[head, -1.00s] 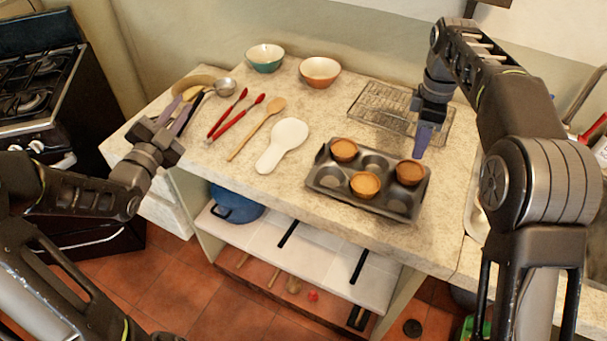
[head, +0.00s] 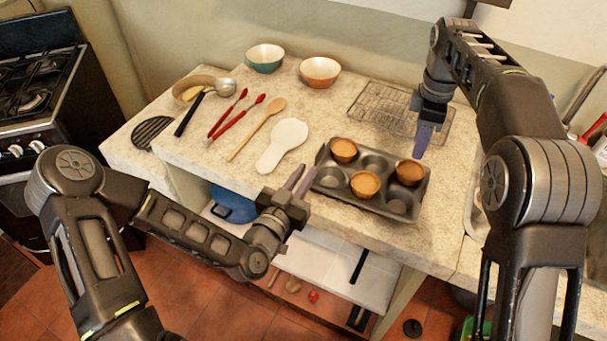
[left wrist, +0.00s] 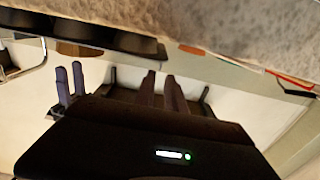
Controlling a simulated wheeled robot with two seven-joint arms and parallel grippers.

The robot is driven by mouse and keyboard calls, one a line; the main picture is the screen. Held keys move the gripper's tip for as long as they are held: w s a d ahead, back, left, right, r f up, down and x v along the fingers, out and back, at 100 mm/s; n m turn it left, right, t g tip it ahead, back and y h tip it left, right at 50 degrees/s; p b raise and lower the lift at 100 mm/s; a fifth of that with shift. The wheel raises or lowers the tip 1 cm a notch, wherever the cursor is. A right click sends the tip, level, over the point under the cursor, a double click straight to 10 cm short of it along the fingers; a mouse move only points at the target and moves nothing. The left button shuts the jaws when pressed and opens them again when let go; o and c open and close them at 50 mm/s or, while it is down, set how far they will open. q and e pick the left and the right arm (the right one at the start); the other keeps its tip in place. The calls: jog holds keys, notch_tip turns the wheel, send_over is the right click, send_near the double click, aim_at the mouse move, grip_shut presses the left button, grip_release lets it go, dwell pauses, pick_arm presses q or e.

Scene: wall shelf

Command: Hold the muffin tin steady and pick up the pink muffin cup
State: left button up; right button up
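The dark muffin tin (head: 398,207) lies on the counter with three brown-orange filled cups in it: one back left (head: 344,149), one front middle (head: 365,185), one at the right (head: 410,171). None is clearly pink; the right one looks slightly redder. The tin's dark underside (left wrist: 100,38) shows in the left wrist view. My left gripper (head: 305,172) is open and empty, its fingers close to the tin's left end; contact cannot be told. My right gripper (head: 423,140) points down just behind the right cup, apart from it; its two separated fingers show in the left wrist view (left wrist: 70,82).
A wire rack (head: 375,103) lies behind the tin. A white spoon rest (head: 282,145), a wooden spoon (head: 255,130) and red utensils (head: 228,115) lie to its left. Two bowls (head: 265,58) (head: 320,72) stand at the back. The counter's front edge is near my left gripper.

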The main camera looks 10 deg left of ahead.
aim_at(318, 153)
pick_arm(q)
jog(key=shift+w, duration=0.1)
jog(key=x, duration=0.7)
jog(key=shift+w+d, duration=0.1)
jog(key=shift+w, duration=0.2)
jog(key=shift+c, duration=0.4)
grip_shut()
pick_arm(e)
jog(key=shift+o, duration=0.3)
dwell(0.6)
